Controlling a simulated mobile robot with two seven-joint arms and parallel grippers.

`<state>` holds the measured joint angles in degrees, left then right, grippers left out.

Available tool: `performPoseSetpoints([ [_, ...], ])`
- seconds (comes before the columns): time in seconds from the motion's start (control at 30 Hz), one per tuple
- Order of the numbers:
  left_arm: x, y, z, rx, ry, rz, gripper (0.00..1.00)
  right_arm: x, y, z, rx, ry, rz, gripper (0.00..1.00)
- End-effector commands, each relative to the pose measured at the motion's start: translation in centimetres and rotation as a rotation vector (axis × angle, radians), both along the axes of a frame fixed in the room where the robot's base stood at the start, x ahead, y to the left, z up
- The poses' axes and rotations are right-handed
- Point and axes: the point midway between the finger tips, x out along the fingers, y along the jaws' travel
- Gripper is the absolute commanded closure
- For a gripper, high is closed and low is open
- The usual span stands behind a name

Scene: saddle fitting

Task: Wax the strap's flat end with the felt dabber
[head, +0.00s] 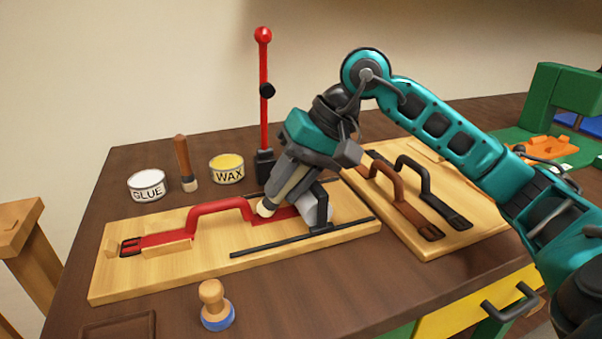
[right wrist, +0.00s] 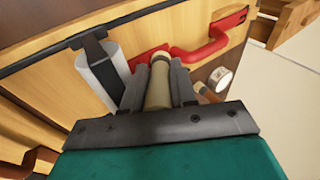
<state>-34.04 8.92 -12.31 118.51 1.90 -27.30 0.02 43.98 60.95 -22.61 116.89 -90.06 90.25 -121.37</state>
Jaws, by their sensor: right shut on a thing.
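My right gripper (head: 279,192) is shut on the felt dabber, which points down with its pale felt tip (head: 265,208) at the strap's flat part. I cannot tell whether the tip touches the leather. The dabber's tan body (right wrist: 158,88) shows between the fingers in the right wrist view. The red strap (head: 205,208) lies on a pale wooden board (head: 190,266), buckle at left, raised loop in the middle, flat end at right partly hidden by the gripper. The open yellow wax tin (head: 227,168) stands behind the board. My left gripper is not in view.
A grey-white block with a black clamp (head: 318,208) stands close right of the dabber. A red upright lever (head: 264,95), glue tin (head: 147,185) and wooden-handled tool (head: 183,160) stand behind. A blue-based stamp (head: 215,308) is in front. Brown and black straps (head: 405,198) lie on the right board.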

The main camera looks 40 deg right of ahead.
Motion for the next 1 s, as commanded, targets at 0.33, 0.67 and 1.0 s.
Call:
performPoseSetpoints([
  [0.33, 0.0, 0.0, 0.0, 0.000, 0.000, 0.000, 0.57, 0.0, 0.1, -0.3, -0.003, 0.010, 0.001, 1.00],
  [0.67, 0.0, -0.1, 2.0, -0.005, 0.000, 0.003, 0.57, 0.1, 0.1, 2.7, -0.001, 0.001, -0.001, 1.00],
  [1.0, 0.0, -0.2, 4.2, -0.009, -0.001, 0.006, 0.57, 0.1, 0.1, 6.0, -0.001, -0.001, -0.002, 1.00],
])
